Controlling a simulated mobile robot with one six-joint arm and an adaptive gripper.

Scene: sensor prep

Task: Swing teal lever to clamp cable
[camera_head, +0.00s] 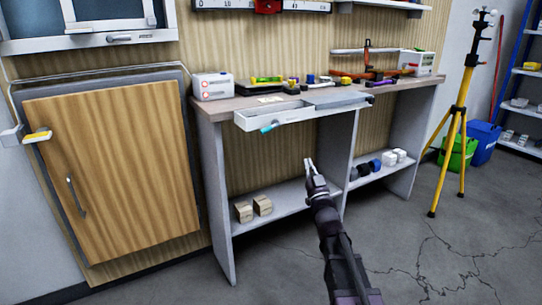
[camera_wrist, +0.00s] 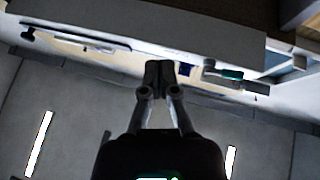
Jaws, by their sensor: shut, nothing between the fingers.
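The teal lever (camera_head: 269,127) is a small teal piece at the left front of a grey-white drawer-like unit (camera_head: 290,115) below the bench top. A teal piece, apparently the same lever, shows right of my fingers in the wrist view (camera_wrist: 233,74). My gripper (camera_head: 309,164) is below and to the right of the lever in the head view, in front of the bench's open lower bay. In the wrist view my gripper (camera_wrist: 158,68) has its fingertips together with nothing between them. It appears apart from the lever. I cannot make out the cable.
The bench top (camera_head: 222,107) holds a white box (camera_head: 212,86) and several tools. The lower shelf (camera_head: 285,205) carries two wooden blocks (camera_head: 253,208) and other small items. A wooden cabinet door (camera_head: 120,170) is at left, a yellow tripod (camera_head: 456,125) at right. The floor in front is clear.

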